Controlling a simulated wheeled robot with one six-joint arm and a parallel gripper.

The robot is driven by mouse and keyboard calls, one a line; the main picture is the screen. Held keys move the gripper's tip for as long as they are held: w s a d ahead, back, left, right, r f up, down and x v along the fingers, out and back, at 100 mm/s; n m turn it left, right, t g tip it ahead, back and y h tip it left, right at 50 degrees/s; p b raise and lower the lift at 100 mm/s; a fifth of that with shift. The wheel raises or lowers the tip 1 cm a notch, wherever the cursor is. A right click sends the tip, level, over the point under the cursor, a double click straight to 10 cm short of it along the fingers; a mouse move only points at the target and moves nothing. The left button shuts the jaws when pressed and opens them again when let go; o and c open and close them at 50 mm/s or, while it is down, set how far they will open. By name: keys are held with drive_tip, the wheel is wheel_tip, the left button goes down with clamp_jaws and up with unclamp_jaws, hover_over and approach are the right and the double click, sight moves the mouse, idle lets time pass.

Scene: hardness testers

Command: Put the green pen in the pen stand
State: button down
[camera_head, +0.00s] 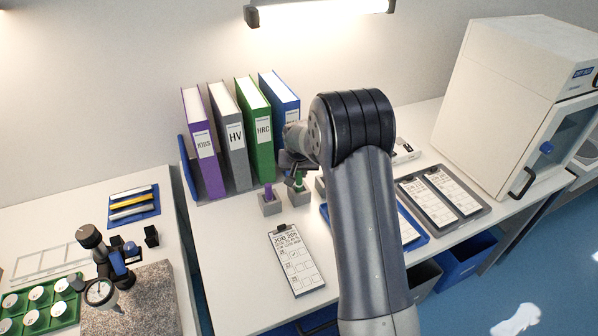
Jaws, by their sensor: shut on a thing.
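My gripper (293,176) is shut on the green pen (299,184), which it holds roughly upright. The pen is small in view and partly hidden by my gripper and arm. It is at or just above a grey block of the pen stand (299,197); I cannot tell whether its lower end is inside. A grey block to the left (270,207) holds a purple pen (268,191). Another grey block shows partly behind my arm.
Upright binders (233,135) in purple, grey, green and blue stand behind the gripper. A clipboard (296,259) lies in front of the stand. A tray with clipboards (482,206) and a white cabinet (515,100) are to the right. Bare tabletop (235,265) shows left of the clipboard.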

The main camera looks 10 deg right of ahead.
drive_tip(key=shift+f+b, duration=0.8)
drive_tip(key=shift+f, duration=0.3)
drive_tip(key=c, duration=1.2)
unclamp_jaws()
drive_tip(key=shift+c, duration=0.2)
drive_tip(key=shift+r, duration=0.1)
drive_tip(key=d+b+v, duration=0.1)
drive_tip(key=v, duration=0.9)
drive_tip(key=shift+s+a+r, duration=0.2)
drive_tip(key=shift+a+r, duration=0.1)
drive_tip(key=shift+a, duration=0.15)
drive_tip(key=p+x, duration=0.1)
drive_tip(key=x, duration=0.9)
drive_tip(key=shift+w+p, duration=0.25)
drive_tip(key=shift+p, duration=0.1)
drive_tip(key=shift+r, duration=0.1)
